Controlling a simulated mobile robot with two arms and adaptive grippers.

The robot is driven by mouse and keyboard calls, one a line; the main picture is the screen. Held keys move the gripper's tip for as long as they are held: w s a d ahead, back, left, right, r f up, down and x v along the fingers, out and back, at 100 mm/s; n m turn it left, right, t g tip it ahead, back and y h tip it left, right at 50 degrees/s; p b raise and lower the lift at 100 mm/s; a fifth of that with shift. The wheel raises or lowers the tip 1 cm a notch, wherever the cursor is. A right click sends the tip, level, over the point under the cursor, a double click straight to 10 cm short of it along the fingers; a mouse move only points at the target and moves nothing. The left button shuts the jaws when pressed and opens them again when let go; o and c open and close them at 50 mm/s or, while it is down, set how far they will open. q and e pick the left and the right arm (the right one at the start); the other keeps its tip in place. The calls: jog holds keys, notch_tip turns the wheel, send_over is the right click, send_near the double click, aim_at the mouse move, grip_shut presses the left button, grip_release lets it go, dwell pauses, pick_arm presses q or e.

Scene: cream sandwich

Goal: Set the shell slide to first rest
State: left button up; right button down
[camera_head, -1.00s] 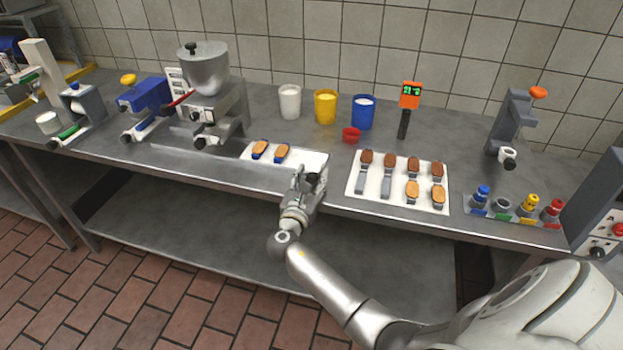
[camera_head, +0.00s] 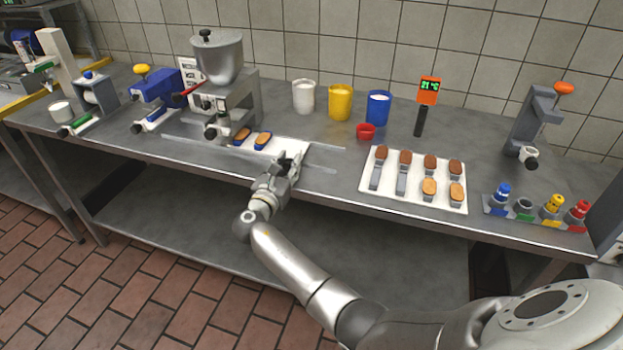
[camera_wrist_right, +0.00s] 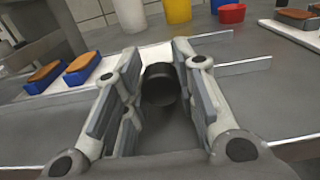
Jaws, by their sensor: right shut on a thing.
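The shell slide is a white plate (camera_head: 290,147) on thin metal rails. It carries two blue shells (camera_head: 241,137) with tan biscuits at its left part. The left shell is close beside the front of the silver hopper machine (camera_head: 226,95). My right gripper (camera_head: 288,163) is at the slide's front right. In the right wrist view its fingers are closed around a black knob (camera_wrist_right: 160,85), with the blue shells (camera_wrist_right: 83,68) to the left. The fingers hide part of the plate. My left gripper is not in view.
White, yellow and blue cups (camera_head: 340,102) and a red bowl (camera_head: 366,131) stand behind. A white tray (camera_head: 385,196) of biscuits lies to the right. A blue press (camera_head: 155,100) stands left. The bare rail (camera_head: 325,147) extends right of the plate.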

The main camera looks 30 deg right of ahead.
jog(key=w+a+b, duration=0.2)
jog(key=w+a, duration=0.1)
jog(key=shift+w+f, duration=0.2)
jog(key=shift+w, duration=0.05)
jog(key=shift+w+a+r+b, duration=0.1)
jog(key=shift+w+a+b, duration=0.15)
jog(key=shift+w+b, duration=0.1)
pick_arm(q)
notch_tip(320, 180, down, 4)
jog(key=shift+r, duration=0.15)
pick_arm(e)
jog(key=shift+s, duration=0.1)
jog(key=c, duration=1.1)
grip_release()
jog(key=shift+c, duration=0.2)
jog(key=shift+r, duration=0.1)
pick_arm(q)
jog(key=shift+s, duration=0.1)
pick_arm(e)
jog(key=v, duration=1.2)
